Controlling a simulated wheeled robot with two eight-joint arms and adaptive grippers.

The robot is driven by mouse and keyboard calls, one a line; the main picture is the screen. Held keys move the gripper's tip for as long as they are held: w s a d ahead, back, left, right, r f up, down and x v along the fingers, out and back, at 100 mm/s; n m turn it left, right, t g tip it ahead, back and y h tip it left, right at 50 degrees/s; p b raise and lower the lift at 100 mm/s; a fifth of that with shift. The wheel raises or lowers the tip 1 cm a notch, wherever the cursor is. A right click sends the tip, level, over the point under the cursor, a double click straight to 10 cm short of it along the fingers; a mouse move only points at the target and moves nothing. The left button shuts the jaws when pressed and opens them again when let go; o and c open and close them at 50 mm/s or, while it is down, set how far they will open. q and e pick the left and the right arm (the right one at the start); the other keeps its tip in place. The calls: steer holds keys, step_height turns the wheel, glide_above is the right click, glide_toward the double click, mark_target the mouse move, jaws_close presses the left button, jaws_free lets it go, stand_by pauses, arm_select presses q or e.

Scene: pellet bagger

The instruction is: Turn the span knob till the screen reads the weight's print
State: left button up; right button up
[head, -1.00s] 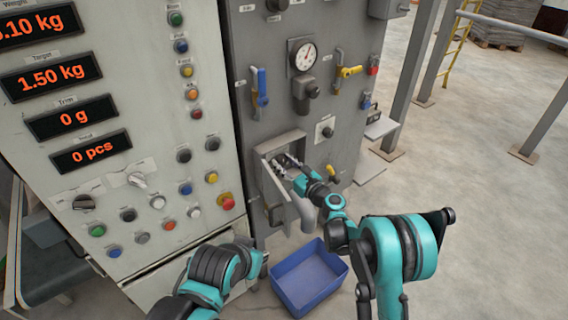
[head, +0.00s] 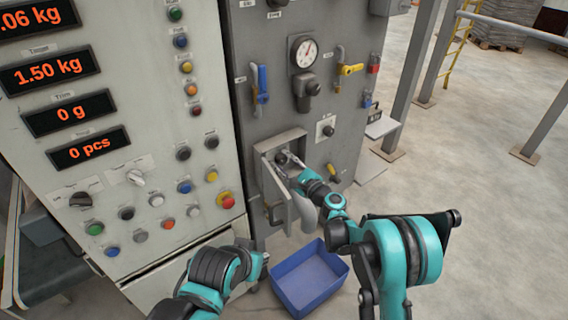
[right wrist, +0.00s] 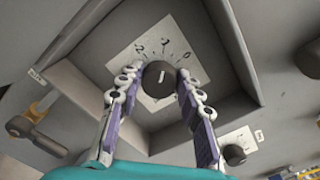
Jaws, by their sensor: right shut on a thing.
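The span knob (right wrist: 160,79) is a round black knob with a white mark, on a white dial plate inside a recessed box in the grey panel. My right gripper (right wrist: 161,73) has a finger on each side of it and is shut on it. In the head view the right gripper (head: 287,161) reaches into the open box, hiding much of the knob. The weight screen (head: 42,18) is cut by the picture edge; it ends in ".06 kg", its first digit not fully visible. My left arm (head: 215,270) is low at the cabinet's front; its fingers are not clear. No weight is recognisable.
The box's small door (head: 276,212) hangs open beside my right arm. A blue bin (head: 309,280) stands on the floor below. A button panel (head: 150,170) is at left; valves and a gauge (head: 305,53) are above. Open floor lies to the right.

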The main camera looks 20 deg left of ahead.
steer(key=n, duration=0.4)
steer(key=shift+f+n, duration=0.1)
steer(key=shift+n, duration=0.2)
steer(key=n+b, duration=0.1)
steer(key=n, duration=0.3)
steer(key=shift+s+n, duration=0.1)
steer(key=shift+n, duration=0.2)
steer(key=shift+f, duration=0.1)
steer(key=o, duration=1.1)
steer(key=shift+a, duration=0.1)
steer(key=v, duration=1.2)
